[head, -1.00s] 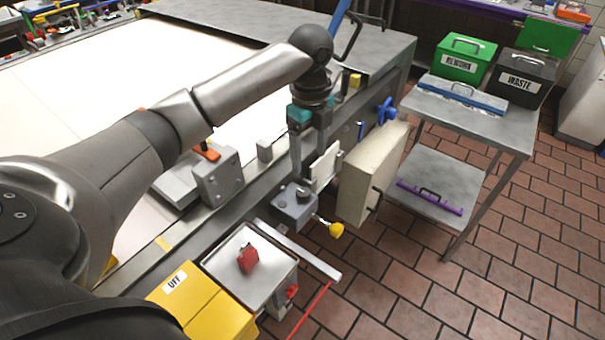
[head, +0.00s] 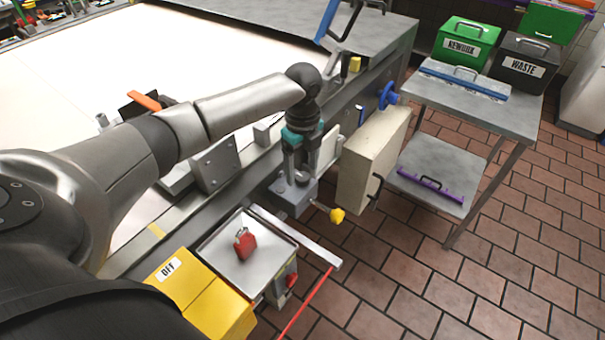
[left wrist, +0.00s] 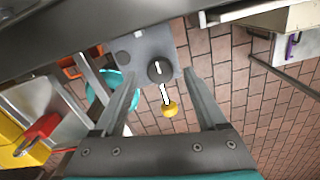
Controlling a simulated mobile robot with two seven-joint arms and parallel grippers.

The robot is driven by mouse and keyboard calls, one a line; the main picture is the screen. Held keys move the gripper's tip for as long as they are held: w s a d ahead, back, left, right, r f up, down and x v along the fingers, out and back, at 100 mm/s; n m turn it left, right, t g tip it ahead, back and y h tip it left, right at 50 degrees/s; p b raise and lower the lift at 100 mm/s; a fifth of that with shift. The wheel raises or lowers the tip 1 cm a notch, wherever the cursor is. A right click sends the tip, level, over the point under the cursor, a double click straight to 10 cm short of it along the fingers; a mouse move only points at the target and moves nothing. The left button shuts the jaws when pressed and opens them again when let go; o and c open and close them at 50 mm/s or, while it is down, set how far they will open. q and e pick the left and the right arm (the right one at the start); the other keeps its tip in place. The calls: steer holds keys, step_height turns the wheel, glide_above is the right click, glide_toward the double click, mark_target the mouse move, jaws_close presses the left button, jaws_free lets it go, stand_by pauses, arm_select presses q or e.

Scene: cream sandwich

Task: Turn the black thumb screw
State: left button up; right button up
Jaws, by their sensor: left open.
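The black thumb screw (left wrist: 158,71) is a round dark knob with a white mark on top of a grey block (left wrist: 140,45). The block also shows in the head view (head: 291,200), fixed at the side of the machine, with a yellow-knobbed lever (head: 337,215) sticking out to the right. My left gripper (head: 301,177) is open and points down right over the block. In the left wrist view its two fingers (left wrist: 162,76) lie on either side of the knob, with gaps. I cannot tell whether the fingertips are down at the knob's height. My right gripper is not in view.
A cream box (head: 370,165) stands close right of the gripper. A metal tray (head: 222,243) with a red object (head: 245,243) and a yellow box (head: 215,305) are nearer. A cart (head: 480,110) with green and black bins stands at right.

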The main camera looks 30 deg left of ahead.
arm_select(q)
steer(key=shift+f, duration=0.8)
steer(key=shift+c, duration=0.3)
jaws_close()
